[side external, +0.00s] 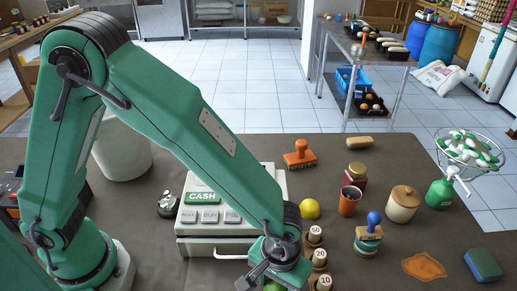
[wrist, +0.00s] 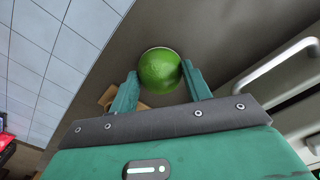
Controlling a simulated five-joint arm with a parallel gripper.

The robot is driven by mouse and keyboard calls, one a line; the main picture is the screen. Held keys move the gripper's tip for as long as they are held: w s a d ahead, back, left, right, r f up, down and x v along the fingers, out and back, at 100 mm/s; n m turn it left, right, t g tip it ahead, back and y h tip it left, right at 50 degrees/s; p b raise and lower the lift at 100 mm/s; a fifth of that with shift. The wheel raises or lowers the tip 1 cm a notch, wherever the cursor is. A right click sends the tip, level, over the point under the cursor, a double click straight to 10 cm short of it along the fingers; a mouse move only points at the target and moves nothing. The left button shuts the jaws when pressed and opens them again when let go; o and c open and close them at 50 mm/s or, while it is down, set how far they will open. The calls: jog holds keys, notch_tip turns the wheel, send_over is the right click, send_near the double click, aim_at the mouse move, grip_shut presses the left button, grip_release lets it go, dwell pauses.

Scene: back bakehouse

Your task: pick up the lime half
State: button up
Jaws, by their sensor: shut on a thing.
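The lime half (wrist: 160,72) is between the two green fingers of my gripper (wrist: 160,78) in the wrist view. Its rounded green skin faces the camera, and a thin pale edge shows at its far side. The fingers touch it on both sides, and my gripper is shut on it. In the side external view my gripper (side external: 262,278) is at the bottom edge, in front of the cash register (side external: 222,215). There the picture edge cuts off the fingertips, and the lime half is hard to make out.
Number-marked stampers (side external: 318,258) stand close to the right of my gripper. A lemon (side external: 310,209), an orange cup (side external: 349,202), a lidded jar (side external: 403,205) and a blue-knobbed stamp (side external: 370,235) are farther right. The register's drawer handle (wrist: 275,70) is close at right in the wrist view.

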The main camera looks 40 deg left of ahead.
jog(key=shift+r, duration=4.8)
jog(key=shift+r, duration=0.1)
